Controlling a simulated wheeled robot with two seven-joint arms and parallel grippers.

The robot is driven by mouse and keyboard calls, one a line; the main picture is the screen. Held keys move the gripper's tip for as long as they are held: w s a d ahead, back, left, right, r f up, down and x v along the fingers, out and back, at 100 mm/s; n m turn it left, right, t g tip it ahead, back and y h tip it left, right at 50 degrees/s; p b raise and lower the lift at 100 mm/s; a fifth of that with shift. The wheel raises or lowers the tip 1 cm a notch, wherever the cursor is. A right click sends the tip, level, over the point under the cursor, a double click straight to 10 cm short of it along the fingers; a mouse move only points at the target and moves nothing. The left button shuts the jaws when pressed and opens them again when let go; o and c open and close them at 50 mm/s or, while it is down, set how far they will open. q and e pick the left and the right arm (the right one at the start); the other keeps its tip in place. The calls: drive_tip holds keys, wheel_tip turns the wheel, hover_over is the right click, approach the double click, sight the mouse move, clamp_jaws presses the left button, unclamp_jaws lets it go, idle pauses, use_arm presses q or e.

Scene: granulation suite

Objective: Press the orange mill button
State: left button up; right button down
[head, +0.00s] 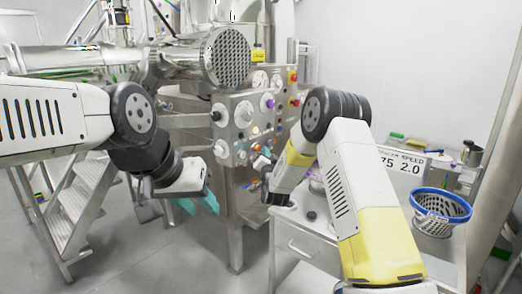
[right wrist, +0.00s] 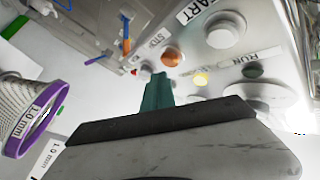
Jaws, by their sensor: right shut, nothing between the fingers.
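The orange mill button (right wrist: 171,57) is a round orange cap on the metal control panel (right wrist: 285,45) in the right wrist view. My right gripper (right wrist: 155,78) has its teal fingers shut with nothing between them. Its tips point at the panel, just below the orange button in the picture; I cannot tell the exact gap. In the head view, my right gripper (head: 262,162) is at the front of the panel (head: 243,113), where the buttons are small and partly hidden. My left gripper (head: 198,204) hangs left of the panel, its teal fingers apart and empty.
A cart with a blue-rimmed basket (head: 441,205) stands at the right. Metal steps (head: 85,205) are at the left.

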drive_tip(key=shift+s+d, duration=0.75)
drive_tip(key=shift+d, duration=0.25)
drive_tip(key=shift+s+d, duration=0.7)
drive_tip(key=shift+d, duration=0.3)
drive_tip(key=s+d+r+n+g, duration=0.3)
drive_tip(key=s+d+r+g, duration=0.35)
drive_tip(key=s+r, duration=0.55)
drive_tip(key=s+d+f+n+g, duration=0.1)
drive_tip(key=s+d+g, duration=0.1)
drive_tip(key=s, duration=0.9)
drive_tip(key=s+d+f+n+g, duration=0.1)
drive_tip(key=s+d+g, duration=0.1)
drive_tip(key=s, duration=0.9)
drive_tip(key=s+d+f+n+g, duration=0.1)
drive_tip(key=s+d+g, duration=0.1)
drive_tip(key=s, duration=0.9)
drive_tip(key=shift+s+d+f+g+h, duration=0.15)
drive_tip(key=shift+d+g+h, duration=0.2)
drive_tip(key=shift+h, duration=0.05)
